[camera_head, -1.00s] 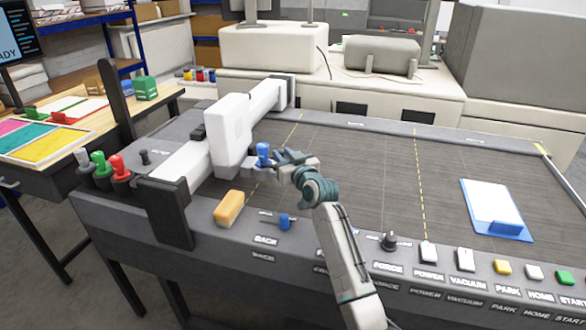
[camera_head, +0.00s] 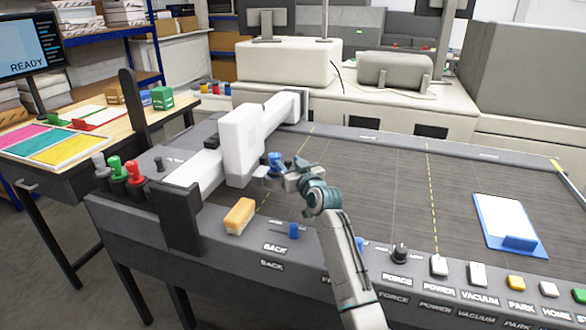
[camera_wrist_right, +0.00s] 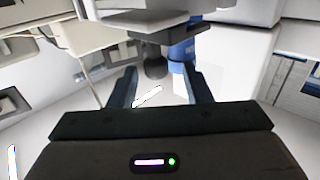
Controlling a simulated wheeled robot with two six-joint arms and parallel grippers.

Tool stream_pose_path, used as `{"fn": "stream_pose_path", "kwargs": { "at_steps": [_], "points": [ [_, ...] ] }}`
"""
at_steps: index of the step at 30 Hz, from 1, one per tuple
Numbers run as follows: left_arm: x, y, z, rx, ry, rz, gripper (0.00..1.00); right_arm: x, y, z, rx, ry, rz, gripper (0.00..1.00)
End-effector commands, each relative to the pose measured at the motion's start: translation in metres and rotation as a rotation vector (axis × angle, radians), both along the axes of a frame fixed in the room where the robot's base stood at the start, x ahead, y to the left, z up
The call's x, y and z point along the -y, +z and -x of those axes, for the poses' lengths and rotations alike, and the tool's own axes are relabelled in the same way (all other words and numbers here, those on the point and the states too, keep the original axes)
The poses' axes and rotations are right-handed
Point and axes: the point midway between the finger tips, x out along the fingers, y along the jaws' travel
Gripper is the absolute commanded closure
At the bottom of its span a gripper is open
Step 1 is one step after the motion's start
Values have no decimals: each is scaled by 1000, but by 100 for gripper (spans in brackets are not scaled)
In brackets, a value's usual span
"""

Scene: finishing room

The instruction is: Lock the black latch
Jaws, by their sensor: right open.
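The black latch looks to be the dark knob (camera_wrist_right: 155,66) under the carriage in the right wrist view; I cannot tell whether it is locked. In the head view I cannot make it out near my gripper. A blue tool (camera_head: 275,160) is mounted on the white gantry carriage (camera_head: 241,145); it also shows behind the knob in the wrist view (camera_wrist_right: 180,52). My right gripper (camera_head: 276,176) is at the carriage, just below the blue tool. In the wrist view its two fingers (camera_wrist_right: 162,88) are apart, with the knob ahead between them. My left gripper is out of view.
The gantry beam (camera_head: 285,107) crosses the dark cutting bed (camera_head: 370,180). Red, green and grey tools (camera_head: 115,170) stand at left.

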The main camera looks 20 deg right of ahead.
Motion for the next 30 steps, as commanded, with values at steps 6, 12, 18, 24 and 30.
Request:
{"fn": "stream_pose_path", "kwargs": {
  "at_steps": [6,12,18,24,30],
  "points": [
    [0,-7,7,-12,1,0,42,4,-3,23,0,0,1,55],
    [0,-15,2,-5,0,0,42,11,-4,60,0,0,2,55],
    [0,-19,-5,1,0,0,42,16,-3,90,-1,0,2,55],
    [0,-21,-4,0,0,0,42,18,-1,103,0,1,1,55],
    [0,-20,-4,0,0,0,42,18,-1,104,-1,1,0,55]
  ]
}}
